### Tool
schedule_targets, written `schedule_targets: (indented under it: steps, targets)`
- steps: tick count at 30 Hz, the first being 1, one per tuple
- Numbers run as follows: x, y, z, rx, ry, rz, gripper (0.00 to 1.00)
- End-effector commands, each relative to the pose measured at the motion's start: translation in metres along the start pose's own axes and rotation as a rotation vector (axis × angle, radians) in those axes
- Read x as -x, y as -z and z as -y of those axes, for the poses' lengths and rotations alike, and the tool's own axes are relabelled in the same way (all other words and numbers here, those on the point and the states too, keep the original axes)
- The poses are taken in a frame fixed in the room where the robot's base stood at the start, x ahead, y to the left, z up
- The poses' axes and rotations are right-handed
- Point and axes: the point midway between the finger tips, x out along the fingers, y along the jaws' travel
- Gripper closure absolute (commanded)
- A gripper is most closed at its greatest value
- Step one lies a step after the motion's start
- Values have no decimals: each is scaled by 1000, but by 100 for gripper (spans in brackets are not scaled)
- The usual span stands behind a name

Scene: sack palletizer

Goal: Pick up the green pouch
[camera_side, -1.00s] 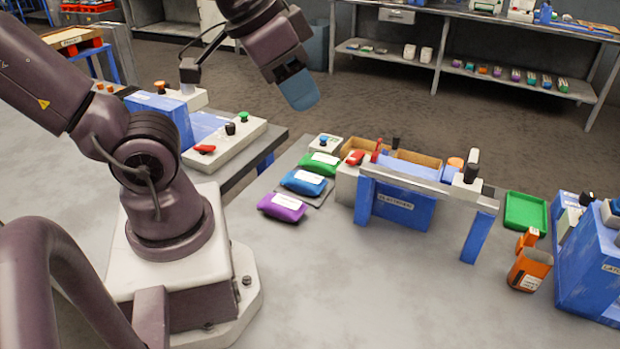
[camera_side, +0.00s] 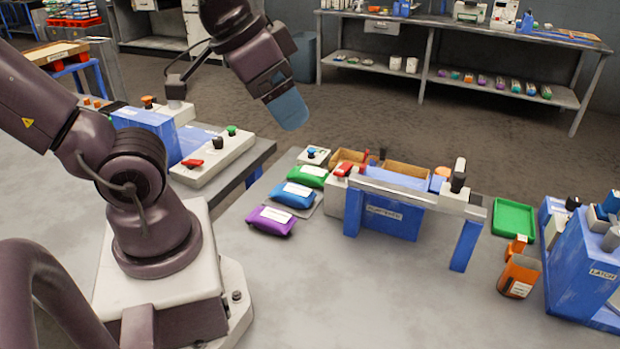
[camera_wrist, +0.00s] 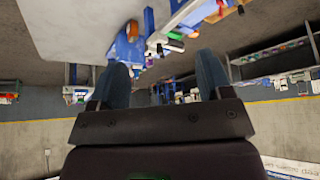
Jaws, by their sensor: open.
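The green pouch (camera_side: 308,176) with a white label lies on a grey mat on the table, at the far end of a row of pouches. A blue pouch (camera_side: 292,195) lies nearer in the row, and a purple pouch (camera_side: 271,220) is nearest. My gripper (camera_side: 288,112) hangs in the air above and beyond the green pouch, apart from it. In the wrist view my gripper (camera_wrist: 162,75) shows two blue fingers spread wide with nothing between them. I cannot make out the pouches surely in the wrist view.
Right of the pouches stands a blue flattener frame (camera_side: 395,215) with levers and cardboard boxes behind it. The front middle of the table is clear.

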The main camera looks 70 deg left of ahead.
Motion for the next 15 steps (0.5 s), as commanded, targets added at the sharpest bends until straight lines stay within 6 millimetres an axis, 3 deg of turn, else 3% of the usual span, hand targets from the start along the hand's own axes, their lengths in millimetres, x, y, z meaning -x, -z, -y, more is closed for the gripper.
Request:
schedule_targets:
  steps: [3,8,15]
  targets:
    - [-4,-1,6,27,15,18,28]
    - [-30,0,31,138,55,154,28]
    - [-82,20,98,525,103,339,28]
